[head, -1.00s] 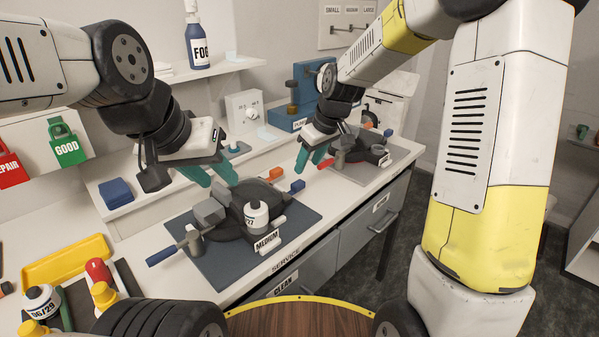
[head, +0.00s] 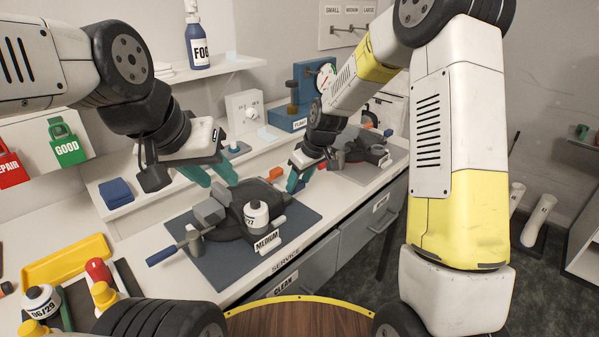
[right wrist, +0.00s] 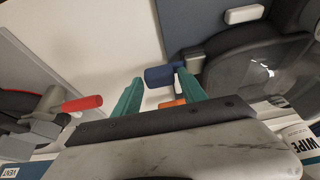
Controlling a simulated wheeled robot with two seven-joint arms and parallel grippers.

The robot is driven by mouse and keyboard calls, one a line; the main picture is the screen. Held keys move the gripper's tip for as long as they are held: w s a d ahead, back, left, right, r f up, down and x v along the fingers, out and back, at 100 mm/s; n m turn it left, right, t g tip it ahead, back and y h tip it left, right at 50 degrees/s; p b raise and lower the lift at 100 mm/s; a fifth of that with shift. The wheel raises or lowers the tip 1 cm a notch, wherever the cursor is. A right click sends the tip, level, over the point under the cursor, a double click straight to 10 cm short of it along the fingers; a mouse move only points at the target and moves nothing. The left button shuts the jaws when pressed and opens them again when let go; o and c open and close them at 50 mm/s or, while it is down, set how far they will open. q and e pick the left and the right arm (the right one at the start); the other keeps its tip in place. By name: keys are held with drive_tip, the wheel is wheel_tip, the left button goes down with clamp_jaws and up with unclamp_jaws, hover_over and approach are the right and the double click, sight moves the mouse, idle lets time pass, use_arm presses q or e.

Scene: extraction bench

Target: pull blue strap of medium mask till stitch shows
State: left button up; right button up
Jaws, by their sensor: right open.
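The medium mask (head: 238,215) lies on a dark blue mat, behind a label reading MEDIUM (head: 267,243). One blue strap end (head: 160,255) sticks out at its near left. Another blue strap end (right wrist: 160,76) shows in the right wrist view, between and just beyond my right fingertips, with an orange strap end (right wrist: 172,103) close below it. My right gripper (head: 299,180) is open at the mask's right side and hides that blue end in the head view. My left gripper (head: 212,176) appears open and empty above the mask's far left side.
A second mask (head: 365,152) lies on a grey mat to the right; its red strap end (right wrist: 82,103) shows in the right wrist view. A yellow tray (head: 65,262) and bottles crowd the left.

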clamp_jaws()
drive_tip(key=shift+d, duration=0.1)
drive_tip(key=w+d, duration=0.3)
drive_tip(key=shift+w+d, duration=0.1)
drive_tip(key=shift+w, duration=0.1)
unclamp_jaws()
drive_tip(key=shift+s+r, duration=0.1)
